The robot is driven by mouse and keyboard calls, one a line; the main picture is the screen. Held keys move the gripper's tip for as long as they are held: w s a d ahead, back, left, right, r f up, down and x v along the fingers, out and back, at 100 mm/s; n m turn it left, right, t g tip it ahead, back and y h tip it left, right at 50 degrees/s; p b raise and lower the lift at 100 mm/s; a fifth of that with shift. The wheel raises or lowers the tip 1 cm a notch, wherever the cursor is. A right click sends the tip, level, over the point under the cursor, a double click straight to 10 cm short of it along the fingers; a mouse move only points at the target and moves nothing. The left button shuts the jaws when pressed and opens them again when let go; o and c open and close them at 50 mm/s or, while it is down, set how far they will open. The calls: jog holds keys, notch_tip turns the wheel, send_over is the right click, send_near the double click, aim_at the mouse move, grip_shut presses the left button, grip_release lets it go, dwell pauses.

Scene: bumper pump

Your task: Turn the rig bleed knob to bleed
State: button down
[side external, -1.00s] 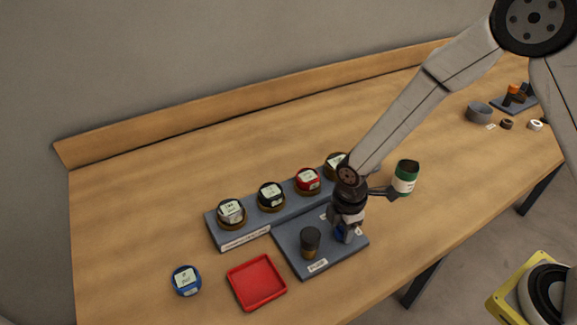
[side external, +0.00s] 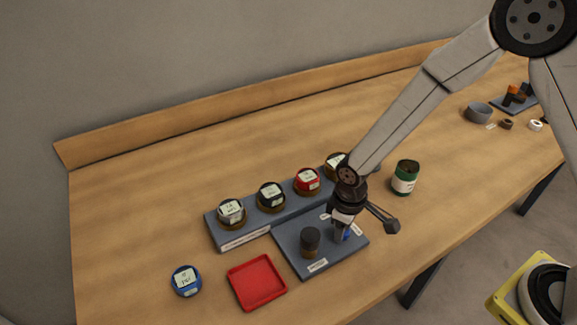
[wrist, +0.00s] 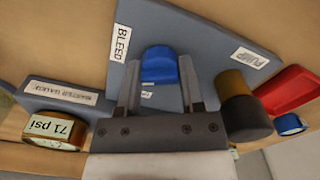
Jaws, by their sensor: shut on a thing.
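The blue bleed knob (wrist: 158,66) stands on the blue-grey rig plate (side external: 290,236). In the wrist view it sits between the two fingers of my gripper (wrist: 158,72), which is shut on it. In the side view the knob (side external: 346,236) is mostly hidden under my gripper (side external: 341,230). A white BLEED label (wrist: 122,43) lies at one plate edge and a PUMP label (wrist: 249,57) near another. A small label beside the knob is too small to read. The dark-capped brass post (side external: 310,240) stands on the same plate, next to my gripper.
A rack (side external: 262,234) with several capped gauges stands behind the plate. A red tray (side external: 257,301) and a blue-rimmed gauge (side external: 186,281) lie to the left. A green-topped jar (side external: 405,178) stands to the right. The far left tabletop is clear.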

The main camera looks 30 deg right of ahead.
jog(key=m, duration=0.5)
jog(key=shift+m, duration=0.4)
jog(key=shift+c, duration=1.1)
grip_release()
jog(key=shift+r, duration=0.1)
jog(key=shift+r, duration=3.85)
